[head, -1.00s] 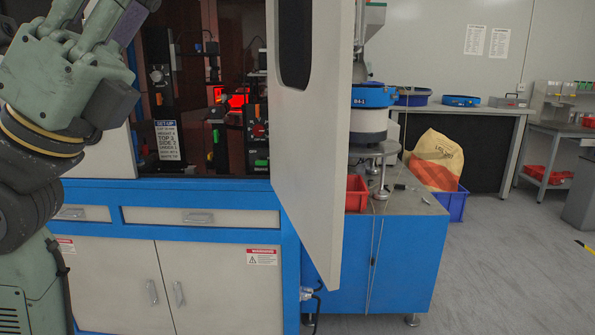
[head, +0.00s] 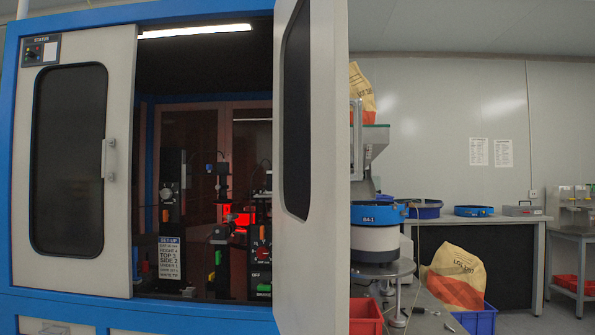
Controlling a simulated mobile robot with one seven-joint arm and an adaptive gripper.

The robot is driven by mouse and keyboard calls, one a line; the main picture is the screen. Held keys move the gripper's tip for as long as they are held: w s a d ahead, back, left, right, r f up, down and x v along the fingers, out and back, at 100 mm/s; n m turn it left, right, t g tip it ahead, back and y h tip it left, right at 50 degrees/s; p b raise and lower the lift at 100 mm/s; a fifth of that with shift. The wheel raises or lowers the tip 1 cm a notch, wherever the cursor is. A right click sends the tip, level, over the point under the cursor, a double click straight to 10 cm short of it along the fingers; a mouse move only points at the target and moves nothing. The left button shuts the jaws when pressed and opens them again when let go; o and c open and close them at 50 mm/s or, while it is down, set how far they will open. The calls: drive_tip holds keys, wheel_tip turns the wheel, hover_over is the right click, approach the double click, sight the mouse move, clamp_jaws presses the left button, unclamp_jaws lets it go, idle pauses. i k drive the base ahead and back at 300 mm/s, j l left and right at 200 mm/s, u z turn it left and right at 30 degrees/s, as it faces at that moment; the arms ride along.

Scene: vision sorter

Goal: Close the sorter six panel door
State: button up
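The sorter is a blue-framed cabinet (head: 60,312) on the left. Its right panel door (head: 322,170), pale grey with a dark window (head: 297,110), stands swung open toward me. The left panel door (head: 118,60) is shut, with a dark window (head: 70,160) and a vertical handle (head: 108,160). Between the two doors the opening shows the dark interior with a set-up sign (head: 169,260), a red light and several small mechanisms. A handle on the open door is not clearly visible. My gripper and arm are out of view.
A bowl feeder (head: 376,225) stands on a bench just right of the open door, close to it. A red bin (head: 364,316) is below it. A blue bin (head: 478,318) with a printed sack (head: 456,275) and a back table (head: 520,225) are farther right.

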sight(311, 177)
drive_tip(key=i+l+u, duration=0.15)
drive_tip(key=l, duration=0.15)
drive_tip(key=i+l+u, duration=0.35)
drive_tip(key=l, duration=0.3)
drive_tip(key=l+u, duration=0.15)
drive_tip(key=l, duration=0.15)
drive_tip(key=i+l+u, duration=0.15)
drive_tip(key=l, duration=0.25)
drive_tip(key=k+j, duration=0.15)
drive_tip(key=k, duration=0.25)
drive_tip(key=k+j+u, duration=0.1)
drive_tip(key=k, duration=0.35)
drive_tip(key=k+j, duration=0.15)
drive_tip(key=k, duration=0.25)
drive_tip(key=i+j, duration=0.35)
drive_tip(key=i+j+u, duration=0.05)
drive_tip(key=i, duration=0.05)
